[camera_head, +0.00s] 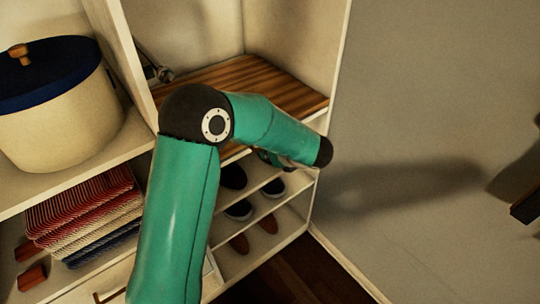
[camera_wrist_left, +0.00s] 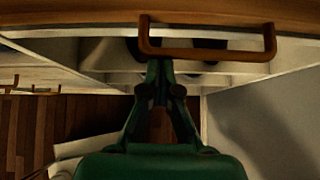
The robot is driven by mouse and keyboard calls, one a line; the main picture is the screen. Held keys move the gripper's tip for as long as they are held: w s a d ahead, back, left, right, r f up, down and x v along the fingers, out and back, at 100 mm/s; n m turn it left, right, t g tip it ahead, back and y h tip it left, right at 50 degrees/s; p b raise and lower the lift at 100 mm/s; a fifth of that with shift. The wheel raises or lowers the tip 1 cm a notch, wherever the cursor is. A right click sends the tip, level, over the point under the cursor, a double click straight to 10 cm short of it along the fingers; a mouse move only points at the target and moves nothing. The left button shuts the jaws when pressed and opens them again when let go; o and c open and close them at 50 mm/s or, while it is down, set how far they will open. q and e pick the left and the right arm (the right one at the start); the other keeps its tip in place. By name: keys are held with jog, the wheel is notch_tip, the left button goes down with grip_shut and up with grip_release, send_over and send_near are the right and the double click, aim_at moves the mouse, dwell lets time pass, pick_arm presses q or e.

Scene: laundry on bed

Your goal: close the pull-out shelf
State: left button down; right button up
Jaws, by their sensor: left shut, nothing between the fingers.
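The pull-out shelf (camera_head: 285,92) is a brown slatted wooden board in the upper right compartment of the white cabinet. In the left wrist view its wooden front edge (camera_wrist_left: 80,14) runs across the top, with a brown bar handle (camera_wrist_left: 205,54) in front of it. My left gripper (camera_wrist_left: 160,72) is shut and empty, its fingertips close to the left part of the handle; I cannot tell whether they touch. In the head view my green left arm covers part of the shelf and its front, and only a bit of the gripper (camera_head: 272,158) shows. My right gripper is not in view.
Shoes (camera_head: 238,210) stand on racks below the shelf. At left are a cream basket with a dark blue lid (camera_head: 60,105) and folded striped cloths (camera_head: 85,212). A cabinet divider (camera_head: 122,50) stands left of the shelf. A grey wall (camera_head: 430,80) is on the right.

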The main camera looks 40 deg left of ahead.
pick_arm(q)
jog(key=s+d+r+b, duration=0.25)
jog(key=d+r, duration=0.35)
jog(key=d, duration=0.5)
jog(key=s+d+f+n+h, duration=0.4)
jog(key=s+d+f+n, duration=0.1)
jog(key=f, duration=0.6)
jog(key=s+d+f+n+g+h, duration=0.1)
jog(key=s+d+f+n+h, duration=0.3)
jog(key=s+f+n, duration=0.3)
jog(key=s+d+f+n+g+h, duration=0.1)
jog(key=s+d+f+n+h, duration=0.4)
jog(key=f+n, duration=0.5)
jog(key=shift+s+d+f+n+h, duration=0.4)
jog(key=shift+s+f, duration=0.7)
jog(key=shift+f, duration=1.7)
